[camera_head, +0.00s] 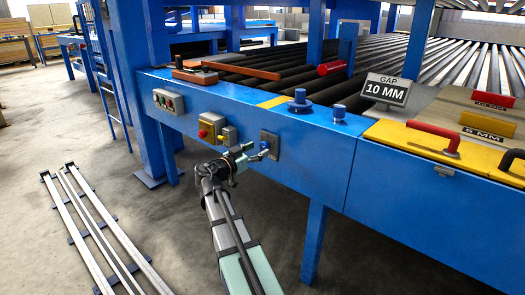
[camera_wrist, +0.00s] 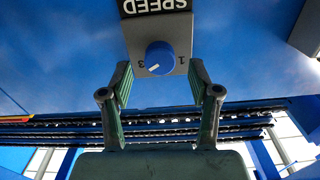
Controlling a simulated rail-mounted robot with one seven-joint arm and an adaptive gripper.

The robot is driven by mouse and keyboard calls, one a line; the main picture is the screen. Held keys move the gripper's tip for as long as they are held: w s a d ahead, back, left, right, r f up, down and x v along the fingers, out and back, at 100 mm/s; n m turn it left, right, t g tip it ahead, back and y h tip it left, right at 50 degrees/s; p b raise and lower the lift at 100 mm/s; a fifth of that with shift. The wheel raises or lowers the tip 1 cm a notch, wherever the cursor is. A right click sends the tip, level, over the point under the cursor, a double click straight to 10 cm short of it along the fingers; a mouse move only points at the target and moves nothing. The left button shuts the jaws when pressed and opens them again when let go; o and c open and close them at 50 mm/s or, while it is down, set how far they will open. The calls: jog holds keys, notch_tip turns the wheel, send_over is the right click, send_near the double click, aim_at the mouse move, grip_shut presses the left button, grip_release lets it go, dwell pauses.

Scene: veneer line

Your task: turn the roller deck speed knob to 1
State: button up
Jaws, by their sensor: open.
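The blue speed knob (camera_wrist: 159,57) sits on a grey plate (camera_wrist: 128,38) marked SPEED, seen upside down in the wrist view. A 3 is left of the knob and a 1 is right of it. A white mark on the knob's face lies toward the lower left, nearer the 3 than the 1. My gripper (camera_wrist: 159,75) is open, its fingers spread below and to either side of the knob, with no contact visible. In the head view my gripper (camera_head: 250,158) is close in front of the knob's plate (camera_head: 269,140) on the blue beam, partly hiding the knob.
Blue knobs (camera_head: 299,100) and a GAP 10 MM sign (camera_head: 387,89) stand on top. Rails lie on the floor at left.

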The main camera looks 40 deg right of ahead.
aim_at(262, 147)
jog(key=shift+w+d, duration=0.15)
jog(key=shift+d, duration=0.7)
jog(key=shift+w+d, duration=0.1)
jog(key=shift+d, duration=0.75)
jog(key=c, duration=1.2)
